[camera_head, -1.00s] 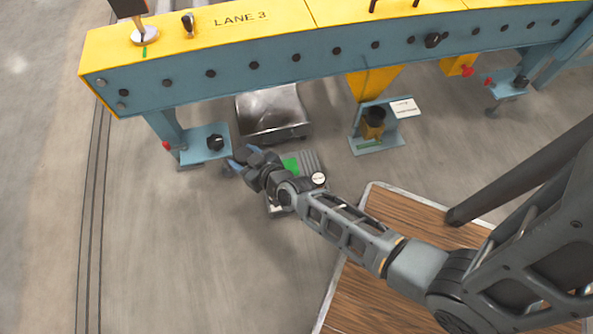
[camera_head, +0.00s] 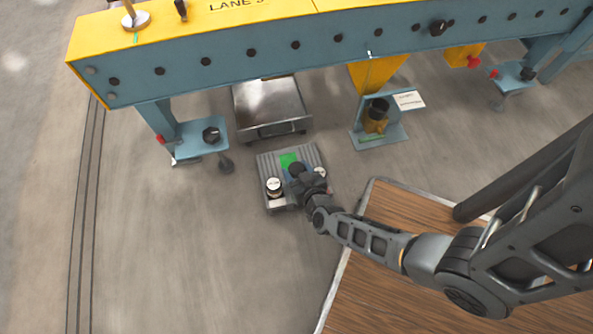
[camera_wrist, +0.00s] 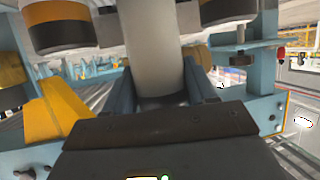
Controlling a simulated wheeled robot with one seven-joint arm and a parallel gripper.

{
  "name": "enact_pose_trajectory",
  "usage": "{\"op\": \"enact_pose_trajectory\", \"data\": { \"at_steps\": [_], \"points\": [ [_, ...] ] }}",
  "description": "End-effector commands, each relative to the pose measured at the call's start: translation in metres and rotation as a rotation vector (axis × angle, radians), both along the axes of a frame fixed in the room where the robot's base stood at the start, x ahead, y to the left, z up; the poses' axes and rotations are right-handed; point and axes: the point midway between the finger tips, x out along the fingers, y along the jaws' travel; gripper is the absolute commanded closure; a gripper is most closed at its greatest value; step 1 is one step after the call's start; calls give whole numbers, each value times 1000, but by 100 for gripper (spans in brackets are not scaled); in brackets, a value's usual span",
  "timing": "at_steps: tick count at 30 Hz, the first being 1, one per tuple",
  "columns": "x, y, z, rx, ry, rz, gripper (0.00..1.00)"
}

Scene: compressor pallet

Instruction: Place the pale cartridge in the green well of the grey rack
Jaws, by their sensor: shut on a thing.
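The grey rack (camera_head: 264,163) stands on the floor in the head view, with its green well (camera_head: 289,160) showing as a green patch near its far middle. My gripper (camera_head: 296,172) is over the rack, close to the near edge of the green patch. In the wrist view my gripper's blue fingers (camera_wrist: 158,88) are shut on the pale cartridge (camera_wrist: 152,52), a smooth light cylinder. In the head view the cartridge is hidden by my gripper. I cannot tell whether its lower end touches the rack.
A white-topped canister (camera_head: 274,185) stands on the rack's left, another (camera_head: 320,172) at its right, partly behind my arm. A metal tray (camera_head: 270,105) lies beyond the rack under the blue and yellow beam (camera_head: 230,60). A wooden pallet (camera_head: 385,220) is at right. Floor left is clear.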

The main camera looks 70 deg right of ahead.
Motion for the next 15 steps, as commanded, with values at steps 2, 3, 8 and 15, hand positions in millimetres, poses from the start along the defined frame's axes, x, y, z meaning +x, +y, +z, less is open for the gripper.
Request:
{"op": "enact_pose_trajectory", "data": {
  "at_steps": [2, 3, 8, 15],
  "points": [
    [1, 0, -21, 1, 1, 2, 74],
    [1, 1, -26, 0, 0, 2, 74],
    [1, 0, -34, 0, 0, 1, 74],
    [1, 0, -63, 0, 0, 1, 74]
  ]
}}
